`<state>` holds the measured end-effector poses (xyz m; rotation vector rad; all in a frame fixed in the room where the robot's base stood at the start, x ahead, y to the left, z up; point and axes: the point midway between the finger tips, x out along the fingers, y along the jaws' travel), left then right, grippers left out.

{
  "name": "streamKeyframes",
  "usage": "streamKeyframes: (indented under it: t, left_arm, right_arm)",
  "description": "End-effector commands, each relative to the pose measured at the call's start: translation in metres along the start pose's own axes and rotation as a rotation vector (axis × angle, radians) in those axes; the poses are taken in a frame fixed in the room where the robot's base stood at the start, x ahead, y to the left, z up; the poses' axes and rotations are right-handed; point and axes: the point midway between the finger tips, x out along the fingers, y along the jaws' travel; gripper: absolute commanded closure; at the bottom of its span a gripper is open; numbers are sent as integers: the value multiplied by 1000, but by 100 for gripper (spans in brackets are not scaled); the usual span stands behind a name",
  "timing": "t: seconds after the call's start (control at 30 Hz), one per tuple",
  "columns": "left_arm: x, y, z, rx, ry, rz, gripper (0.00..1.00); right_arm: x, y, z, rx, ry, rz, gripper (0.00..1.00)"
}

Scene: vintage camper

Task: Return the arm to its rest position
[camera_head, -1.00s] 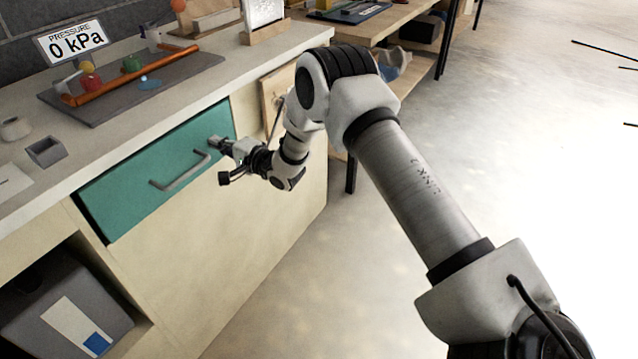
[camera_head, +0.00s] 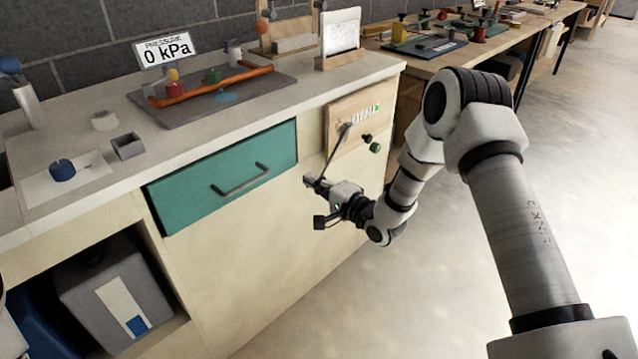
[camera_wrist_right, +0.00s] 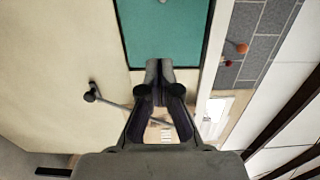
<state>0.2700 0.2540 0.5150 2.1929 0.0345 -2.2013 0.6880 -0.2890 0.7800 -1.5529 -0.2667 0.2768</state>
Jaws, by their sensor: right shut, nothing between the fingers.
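My right arm (camera_head: 535,245) reaches in from the right in the head view. Its gripper (camera_head: 309,181) is shut and empty, in front of the cream cabinet face, to the right of the teal drawer (camera_head: 205,185). The drawer is closed and its grey handle (camera_head: 240,180) is clear of the fingers. The right wrist view shows the gripper fingers (camera_wrist_right: 158,72) together, with the teal drawer front (camera_wrist_right: 160,30) beyond them. My left gripper is not in view.
A wooden panel (camera_head: 340,146) with a lever and knobs is on the cabinet close to the gripper. The counter (camera_head: 80,120) holds a grey tray (camera_head: 180,119) with a pipe, a pressure sign (camera_head: 165,50) and small parts. A grey bin (camera_head: 150,285) stands below. The floor at right is open.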

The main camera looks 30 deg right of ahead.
Motion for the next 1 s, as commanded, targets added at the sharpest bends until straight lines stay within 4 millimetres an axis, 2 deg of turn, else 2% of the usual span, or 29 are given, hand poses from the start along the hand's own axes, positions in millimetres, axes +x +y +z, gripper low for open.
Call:
streamKeyframes:
  t: [0.1,0.27,0.37,0.47,0.57,0.6,0.67,0.7,0.77,0.8,0.83,0.9,1.0]
  left_arm:
    - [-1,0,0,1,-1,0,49]
    - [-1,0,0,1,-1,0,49]
    - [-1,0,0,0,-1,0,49]
    - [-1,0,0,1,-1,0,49]
    - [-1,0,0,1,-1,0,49]
    - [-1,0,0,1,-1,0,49]
    - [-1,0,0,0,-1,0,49]
    - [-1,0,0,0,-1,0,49]
    - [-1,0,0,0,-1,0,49]
    - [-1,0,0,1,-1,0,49]
    - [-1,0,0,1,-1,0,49]
    - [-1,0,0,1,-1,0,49]
    - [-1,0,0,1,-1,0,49]
  right_arm:
    - [-10,0,0,1,0,1,100]
    - [-12,3,1,1,-1,4,100]
    - [-14,26,13,5,-23,45,100]
    - [-28,73,50,35,-64,156,100]
    - [-68,140,90,33,-66,374,100]
    - [-90,167,104,-8,-71,477,100]
    - [-128,202,124,-95,-96,637,100]
    - [-156,222,134,-164,-124,744,100]
    - [-198,244,148,-272,-183,894,100]
    - [-225,254,155,-342,-232,985,100]
    - [-244,260,159,-395,-273,1046,100]
    - [-287,268,167,-510,-383,1177,100]
    - [-339,268,173,-662,-567,1321,100]
